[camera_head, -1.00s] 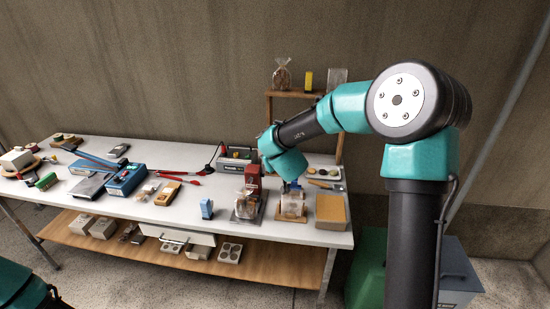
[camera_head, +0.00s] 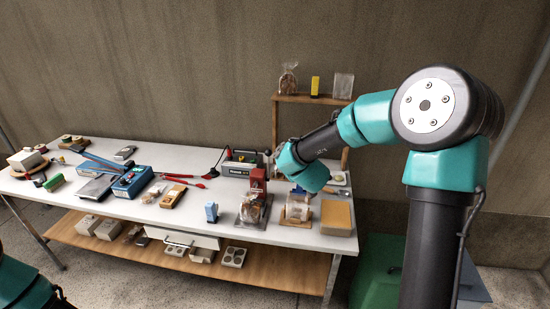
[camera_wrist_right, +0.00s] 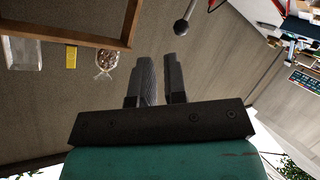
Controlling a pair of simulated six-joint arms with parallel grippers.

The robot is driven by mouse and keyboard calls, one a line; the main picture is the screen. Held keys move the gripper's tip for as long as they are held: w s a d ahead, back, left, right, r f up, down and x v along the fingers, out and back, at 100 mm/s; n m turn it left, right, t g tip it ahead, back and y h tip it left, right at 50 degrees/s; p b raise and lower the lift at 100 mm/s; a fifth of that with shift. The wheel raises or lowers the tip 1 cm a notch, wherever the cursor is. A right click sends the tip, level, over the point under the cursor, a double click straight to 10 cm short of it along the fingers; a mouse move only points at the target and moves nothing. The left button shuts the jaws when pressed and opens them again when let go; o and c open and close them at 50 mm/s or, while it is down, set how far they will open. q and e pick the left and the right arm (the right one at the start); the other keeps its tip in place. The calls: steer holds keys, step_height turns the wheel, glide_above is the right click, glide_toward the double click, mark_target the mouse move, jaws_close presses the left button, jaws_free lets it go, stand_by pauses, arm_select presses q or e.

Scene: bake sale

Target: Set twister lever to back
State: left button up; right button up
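The twister appears to be the red upright unit (camera_head: 258,180) at the right part of the table, with a bagged item at its foot. A lever with a dark ball knob (camera_wrist_right: 183,27) shows in the right wrist view, beyond and slightly right of the fingertips, apart from them. My right gripper (camera_wrist_right: 160,62) has a narrow empty gap between its fingers. The lever's setting cannot be told. My left gripper is out of view.
A grey machine with a label (camera_head: 240,167) stands behind the red unit. A wooden stand with another bag (camera_head: 297,211), a tan block (camera_head: 336,217) and a blue item (camera_head: 211,212) are nearby. A wooden shelf frame (camera_head: 310,99) rises behind.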

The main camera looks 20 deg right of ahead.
mark_target(270, 154)
steer(key=n, duration=0.1)
steer(key=d+n, duration=0.2)
steer(key=shift+s+d+f+t, duration=0.2)
steer(key=shift+f+t, duration=0.1)
steer(key=shift+t, duration=0.1)
jaws_close()
steer(key=shift+s+a+f+n+t+y, duration=0.25)
steer(key=shift+n+y, duration=0.65)
steer(key=shift+n, duration=0.95)
steer(key=shift+s+a+f+n+t+y, duration=0.1)
steer(key=shift+s+n+t+y, duration=0.25)
steer(key=shift+n+y, duration=1)
steer(key=shift+s+a+f+n+t+y, duration=0.15)
steer(key=shift+s+n+t+y, duration=0.25)
steer(key=shift+n, duration=1.9)
steer(key=shift+w, duration=0.2)
steer(key=x, duration=1.4)
steer(key=shift+s+a+f, duration=0.1)
steer(key=shift+f, duration=0.05)
